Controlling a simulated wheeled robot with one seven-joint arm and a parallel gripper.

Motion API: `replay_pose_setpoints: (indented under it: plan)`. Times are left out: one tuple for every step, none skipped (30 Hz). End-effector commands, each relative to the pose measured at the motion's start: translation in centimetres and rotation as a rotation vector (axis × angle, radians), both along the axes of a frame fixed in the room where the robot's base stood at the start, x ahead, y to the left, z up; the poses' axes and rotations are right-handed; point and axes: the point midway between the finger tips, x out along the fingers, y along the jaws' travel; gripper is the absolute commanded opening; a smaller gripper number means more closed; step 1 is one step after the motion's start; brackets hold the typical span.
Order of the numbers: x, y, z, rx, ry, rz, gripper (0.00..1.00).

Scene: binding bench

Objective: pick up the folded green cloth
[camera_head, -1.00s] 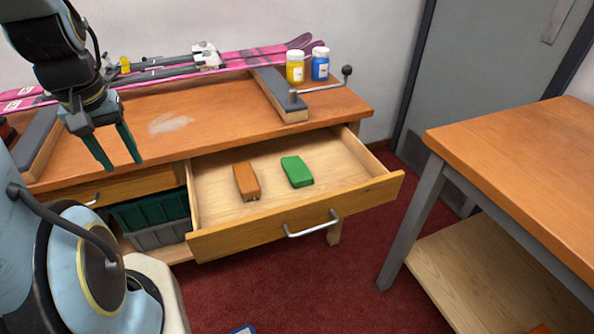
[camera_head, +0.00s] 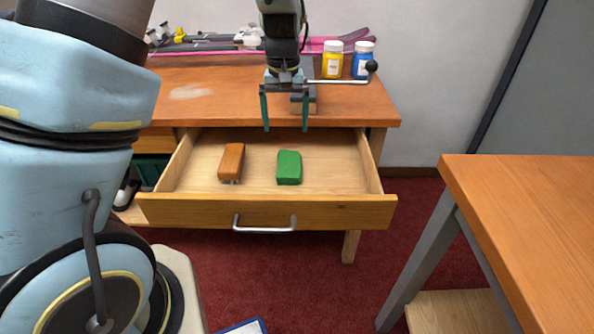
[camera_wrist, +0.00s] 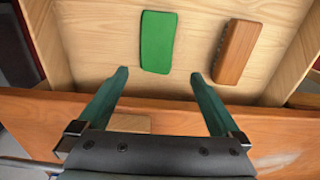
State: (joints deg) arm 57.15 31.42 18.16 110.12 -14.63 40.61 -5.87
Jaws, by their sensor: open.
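The folded green cloth (camera_head: 289,167) lies flat in the open drawer (camera_head: 265,212), right of its middle in the head view. It also shows in the wrist view (camera_wrist: 158,42), lying beyond and between my fingertips. My gripper (camera_head: 285,129) is open and empty, pointing down above the back of the drawer near the bench's front edge. In the wrist view my gripper (camera_wrist: 158,74) has its two green fingers apart, with nothing between them. The cloth is apart from both fingers and fully visible.
A brown wooden-backed brush (camera_head: 231,162) lies left of the cloth in the drawer; it shows right of the cloth in the wrist view (camera_wrist: 237,52). A yellow jar (camera_head: 332,60) and a blue jar (camera_head: 362,61) stand on the bench (camera_head: 210,88). Another table (camera_head: 530,210) stands at right.

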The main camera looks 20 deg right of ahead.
Motion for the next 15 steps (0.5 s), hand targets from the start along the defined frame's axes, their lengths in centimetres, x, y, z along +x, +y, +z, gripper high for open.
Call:
replay_pose_setpoints:
  plan:
    - [-0.1, -0.5, -0.3, 0.002, -0.001, -0.007, 1.0]
    - [-0.2, -0.6, -0.5, 0.003, 0.0, -0.009, 1.0]
    - [-0.2, -0.7, -0.9, 0.005, 0.001, -0.01, 1.0]
    - [-0.3, -0.7, -1.3, 0.005, 0.002, -0.01, 1.0]
    - [-0.3, -0.7, -1.7, 0.005, 0.002, -0.01, 1.0]
    - [-0.3, -0.7, -2.3, 0.005, 0.002, -0.009, 1.0]
    - [-0.3, -0.7, -2.8, 0.006, 0.003, -0.009, 1.0]
    - [-0.3, -0.7, -3.3, 0.006, 0.002, -0.009, 1.0]
    - [-0.3, -0.6, -3.9, 0.006, 0.002, -0.009, 1.0]
    - [-0.3, -0.6, -4.3, 0.005, 0.002, -0.009, 1.0]
    - [-0.3, -0.6, -4.7, 0.005, 0.001, -0.009, 1.0]
    - [-0.3, -0.6, -5.1, 0.004, 0.001, -0.009, 1.0]
    - [-0.3, -0.6, -5.4, 0.004, 0.001, -0.009, 1.0]
    - [-0.3, -0.6, -5.6, 0.004, 0.001, -0.009, 1.0]
    - [-0.3, -0.6, -5.8, 0.004, 0.001, -0.009, 1.0]
